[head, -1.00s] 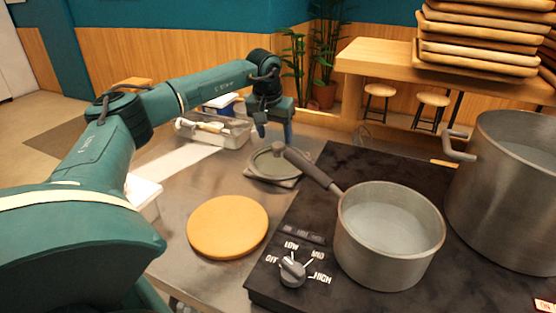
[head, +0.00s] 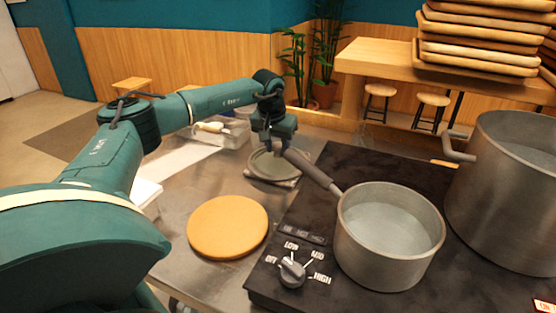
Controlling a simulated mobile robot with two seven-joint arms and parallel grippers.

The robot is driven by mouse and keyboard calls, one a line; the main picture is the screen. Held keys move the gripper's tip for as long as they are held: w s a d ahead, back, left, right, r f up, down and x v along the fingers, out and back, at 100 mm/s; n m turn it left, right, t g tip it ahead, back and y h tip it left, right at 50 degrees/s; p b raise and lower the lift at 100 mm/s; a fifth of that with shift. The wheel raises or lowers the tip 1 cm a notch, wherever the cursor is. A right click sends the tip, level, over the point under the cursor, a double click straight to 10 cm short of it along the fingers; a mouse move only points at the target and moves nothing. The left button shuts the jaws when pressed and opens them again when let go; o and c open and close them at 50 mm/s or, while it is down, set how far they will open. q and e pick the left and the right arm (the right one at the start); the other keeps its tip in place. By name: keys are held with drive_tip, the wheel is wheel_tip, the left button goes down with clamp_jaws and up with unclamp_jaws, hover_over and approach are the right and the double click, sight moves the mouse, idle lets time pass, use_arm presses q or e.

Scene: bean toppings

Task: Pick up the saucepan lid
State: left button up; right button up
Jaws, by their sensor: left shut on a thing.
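The saucepan lid (head: 272,168) is a grey-green disc lying on the metal counter, left of the stove and behind the saucepan's handle. My left gripper (head: 277,147) is at the lid's top, pointing down, and is shut on the lid at its knob. The fingertips and the knob are small and partly hidden by the gripper. The lid looks level, and I cannot tell whether it is clear of the counter. The saucepan (head: 388,233) stands on the stove with its handle pointing back left toward the lid. My right gripper is out of view.
A round wooden board (head: 228,227) lies on the counter in front of the lid. A tray with utensils (head: 218,132) stands behind left. A large pot (head: 508,190) stands on the black stove (head: 345,165) at the right. The stove knob (head: 292,272) is in front.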

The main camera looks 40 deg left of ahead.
use_arm(q)
drive_tip(key=c, duration=0.5)
drive_tip(key=shift+r, duration=0.1)
